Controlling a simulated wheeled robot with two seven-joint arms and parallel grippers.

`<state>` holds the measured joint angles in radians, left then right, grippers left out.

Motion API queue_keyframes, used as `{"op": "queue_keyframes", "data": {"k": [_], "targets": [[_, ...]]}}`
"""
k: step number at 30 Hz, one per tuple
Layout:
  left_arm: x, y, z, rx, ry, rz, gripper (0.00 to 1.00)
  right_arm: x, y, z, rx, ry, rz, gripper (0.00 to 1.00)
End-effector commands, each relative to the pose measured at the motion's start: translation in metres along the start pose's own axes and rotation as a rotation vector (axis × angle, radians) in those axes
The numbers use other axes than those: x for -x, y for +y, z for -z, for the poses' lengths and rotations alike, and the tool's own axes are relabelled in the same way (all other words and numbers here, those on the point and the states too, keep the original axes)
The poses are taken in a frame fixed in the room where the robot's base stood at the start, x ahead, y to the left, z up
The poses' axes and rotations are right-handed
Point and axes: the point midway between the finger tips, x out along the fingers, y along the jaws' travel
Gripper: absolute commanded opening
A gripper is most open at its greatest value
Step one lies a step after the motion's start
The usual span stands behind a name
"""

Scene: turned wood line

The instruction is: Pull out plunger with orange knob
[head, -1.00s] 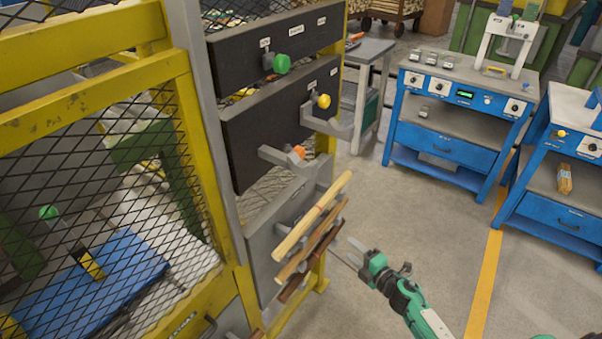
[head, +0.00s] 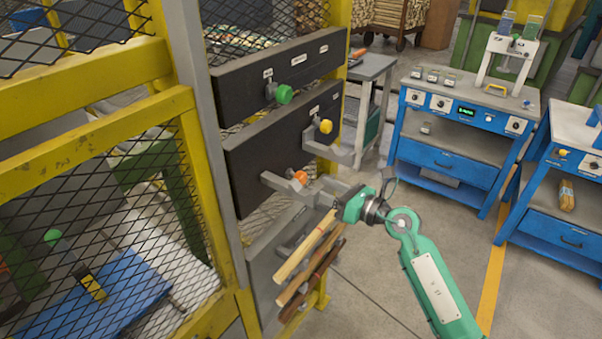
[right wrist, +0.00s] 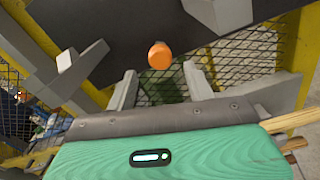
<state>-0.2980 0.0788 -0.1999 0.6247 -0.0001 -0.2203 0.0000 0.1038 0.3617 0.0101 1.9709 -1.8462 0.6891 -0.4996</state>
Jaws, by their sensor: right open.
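The orange knob (head: 300,177) sticks out from the lower edge of the middle dark panel (head: 262,152), beside a grey bracket. My right gripper (head: 317,190) is open, with its fingers pointing left at the knob and close to it. In the right wrist view the orange knob (right wrist: 159,56) shows just beyond the two fingertips (right wrist: 160,82), roughly between them and not gripped. The plunger shaft behind the knob is hidden. My left gripper is not in view.
Grey brackets stick out near the knobs. Wooden rods (head: 305,248) lie on holders just below my gripper. A yellow mesh cage (head: 95,180) stands left.

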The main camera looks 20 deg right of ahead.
Motion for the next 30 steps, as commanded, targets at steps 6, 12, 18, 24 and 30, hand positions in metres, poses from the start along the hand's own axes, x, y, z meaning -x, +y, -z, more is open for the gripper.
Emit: {"op": "queue_keyframes", "data": {"k": [6,12,18,24,30], "targets": [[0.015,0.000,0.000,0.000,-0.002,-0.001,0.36,-0.044,0.001,-0.003,-0.002,-0.001,-0.001,0.53],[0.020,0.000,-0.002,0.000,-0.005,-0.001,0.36,-0.066,0.000,-0.001,-0.002,0.000,0.000,0.53],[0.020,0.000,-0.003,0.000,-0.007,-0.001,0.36,-0.071,0.000,0.001,0.000,0.000,0.000,0.53],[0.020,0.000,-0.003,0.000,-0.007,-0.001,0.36,-0.070,0.000,0.001,-0.001,0.000,0.000,0.48],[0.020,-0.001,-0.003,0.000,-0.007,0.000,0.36,-0.070,0.000,0.001,-0.001,0.000,0.000,0.08]]}}
